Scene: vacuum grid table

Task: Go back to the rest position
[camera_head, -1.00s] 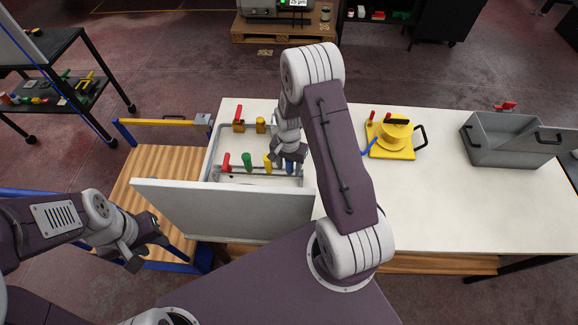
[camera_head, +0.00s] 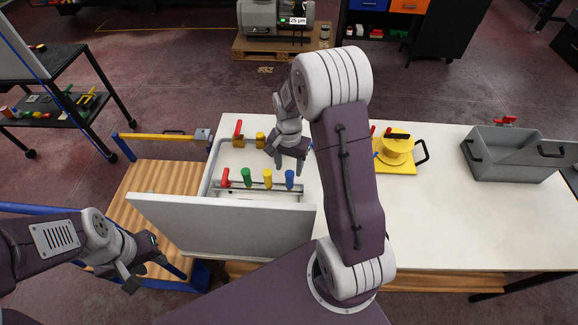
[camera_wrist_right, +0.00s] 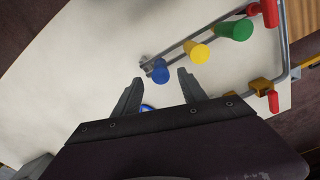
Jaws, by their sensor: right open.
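My right gripper (camera_head: 291,165) is open and empty above the table, just behind a rack of coloured pegs. In the right wrist view its two fingers (camera_wrist_right: 157,88) are apart, with the blue peg (camera_wrist_right: 160,71) beyond their tips. The rack holds a red peg (camera_head: 225,177), a green peg (camera_head: 246,177), a yellow peg (camera_head: 267,178) and the blue peg (camera_head: 289,179) in a row. My left gripper (camera_head: 150,267) is at the lower left, beside the wooden cart; its jaw state is unclear.
A white panel (camera_head: 215,225) stands in front of the rack. On the white table (camera_head: 450,225) are a yellow fixture (camera_head: 396,150) and a grey open bin (camera_head: 500,160). A wooden cart (camera_head: 150,180) stands left. The table's front right is clear.

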